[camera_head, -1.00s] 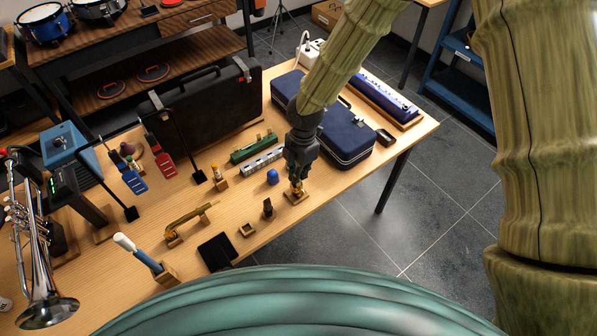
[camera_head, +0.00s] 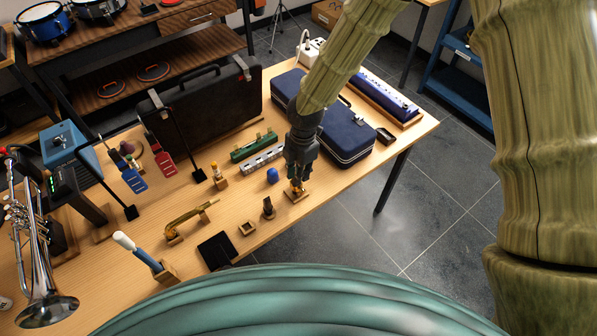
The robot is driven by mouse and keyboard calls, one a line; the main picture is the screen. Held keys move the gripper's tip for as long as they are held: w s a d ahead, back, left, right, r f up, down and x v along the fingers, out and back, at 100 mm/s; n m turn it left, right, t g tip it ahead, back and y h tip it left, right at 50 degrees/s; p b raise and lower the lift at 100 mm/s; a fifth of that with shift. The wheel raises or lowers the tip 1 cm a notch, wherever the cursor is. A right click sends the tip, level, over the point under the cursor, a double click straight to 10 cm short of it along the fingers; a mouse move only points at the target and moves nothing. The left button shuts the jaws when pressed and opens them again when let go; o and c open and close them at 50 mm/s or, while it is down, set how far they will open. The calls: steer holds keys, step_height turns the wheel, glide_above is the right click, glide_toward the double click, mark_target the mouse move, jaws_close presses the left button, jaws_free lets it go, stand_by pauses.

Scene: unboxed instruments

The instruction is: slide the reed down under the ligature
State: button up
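My gripper (camera_head: 299,181) points straight down at the right part of the wooden table. Its fingertips are around the top of a small gold and black piece, which looks like the mouthpiece with its ligature (camera_head: 295,191). That piece stands upright on a small wooden base (camera_head: 296,197). The reed cannot be made out; it is too small or hidden by the fingers. Whether the fingers press on anything cannot be told from this view.
A small dark upright piece (camera_head: 268,208), a little wooden block (camera_head: 247,228) and a blue cap (camera_head: 272,176) stand close by on the left. A blue case (camera_head: 346,137) lies behind. The table's front edge is near on the right.

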steer(key=shift+o, duration=0.2)
step_height(320, 180, up, 12)
steer(key=shift+w+d, duration=0.4)
steer(key=shift+w, duration=0.05)
steer(key=shift+f, duration=0.1)
stand_by(0.6)
steer(key=s+d+f+m+g+y+b, duration=0.1)
steer(key=s+d+f+m, duration=0.2)
steer(key=s+f+m, duration=0.65)
steer(key=s+d+f+m+y+b, duration=0.1)
steer(key=s+d+f+m, duration=0.4)
steer(key=f, duration=0.8)
steer(key=s+d+f+m+h+b, duration=0.1)
steer(key=s+d+f+m, duration=0.3)
steer(key=s+d, duration=0.3)
steer(key=s+d+f+m+t+h+b, duration=0.1)
steer(key=s+d+f+m, duration=0.4)
steer(key=s+d+m, duration=0.2)
steer(key=shift+s+f+t+h, duration=0.3)
steer(key=shift+s+h, duration=0.1)
steer(key=shift+s, duration=0.6)
steer(key=shift+a, duration=0.1)
